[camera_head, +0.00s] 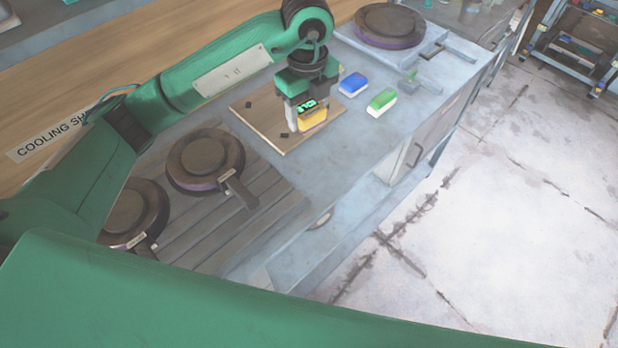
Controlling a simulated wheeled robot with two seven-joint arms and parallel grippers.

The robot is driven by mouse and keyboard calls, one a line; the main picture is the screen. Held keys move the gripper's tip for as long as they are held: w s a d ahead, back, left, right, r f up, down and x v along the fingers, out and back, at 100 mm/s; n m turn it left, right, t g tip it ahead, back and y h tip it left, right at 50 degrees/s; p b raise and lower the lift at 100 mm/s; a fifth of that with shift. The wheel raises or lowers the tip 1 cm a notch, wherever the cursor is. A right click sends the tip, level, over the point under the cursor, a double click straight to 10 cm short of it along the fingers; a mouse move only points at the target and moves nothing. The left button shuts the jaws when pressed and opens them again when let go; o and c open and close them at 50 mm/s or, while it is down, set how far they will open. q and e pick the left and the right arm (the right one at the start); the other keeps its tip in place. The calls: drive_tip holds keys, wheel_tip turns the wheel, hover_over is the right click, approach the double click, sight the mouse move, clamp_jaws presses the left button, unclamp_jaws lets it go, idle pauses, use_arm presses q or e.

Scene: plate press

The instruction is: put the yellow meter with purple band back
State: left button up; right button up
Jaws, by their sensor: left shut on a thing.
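The yellow meter (313,121) with a lit green display on top is in my left gripper (305,108), at the right part of a wooden board (262,117). The gripper points down and is shut on the meter. The fingers hide part of the meter, and its purple band is hard to make out. I cannot tell whether the meter touches the board or is just above it. My right gripper is not in view.
A blue block (352,84) and a green block (381,102) lie on the counter right of the board. Round dark plates with handles, one (206,160) nearest the board, rest on the slatted rack (240,215). Another round plate (388,25) stands at the back.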

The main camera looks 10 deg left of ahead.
use_arm(q)
drive_tip(key=shift+d+n, duration=0.15)
drive_tip(key=shift+n, duration=0.35)
drive_tip(key=shift+f, duration=0.35)
wheel_tip(320, 180, down, 15)
drive_tip(key=shift+r+p, duration=0.1)
drive_tip(key=shift+p, duration=1.05)
wheel_tip(320, 180, down, 4)
drive_tip(key=shift+f+p, duration=0.1)
drive_tip(key=shift+p, duration=0.4)
drive_tip(key=shift+f, duration=0.1)
drive_tip(key=shift+f, duration=0.15)
drive_tip(key=o, duration=0.9)
drive_tip(key=shift+c, duration=0.2)
